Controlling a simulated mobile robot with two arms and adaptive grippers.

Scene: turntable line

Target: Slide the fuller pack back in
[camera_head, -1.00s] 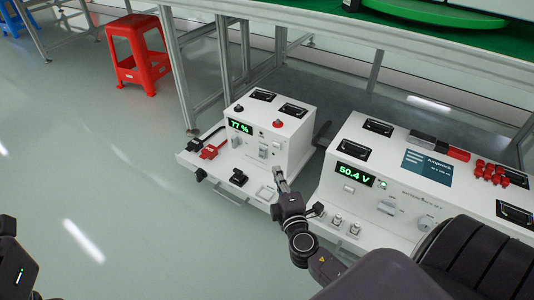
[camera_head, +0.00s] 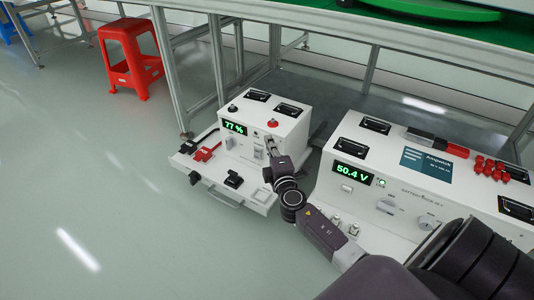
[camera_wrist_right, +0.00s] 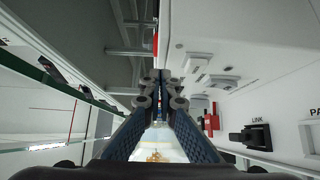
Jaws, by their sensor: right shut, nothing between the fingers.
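A white battery pack (camera_head: 263,119) showing 77 % stands low, on a white tray (camera_head: 225,172) that sticks out in front of it. The tray has a handle at its front edge. My right gripper (camera_head: 270,143) is shut and empty at the right part of the pack's front face; whether it touches cannot be told. In the right wrist view the shut fingers (camera_wrist_right: 160,77) point along the pack's white panel (camera_wrist_right: 245,55), with a black LINK connector (camera_wrist_right: 257,137) to the right. My left gripper is not in view.
A larger white unit (camera_head: 420,190) showing 50.4 V stands close on the right, with my right arm in front of it. A metal-legged table (camera_head: 215,60) stands behind and above. A red stool (camera_head: 130,58) is at the back left. The floor at left is clear.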

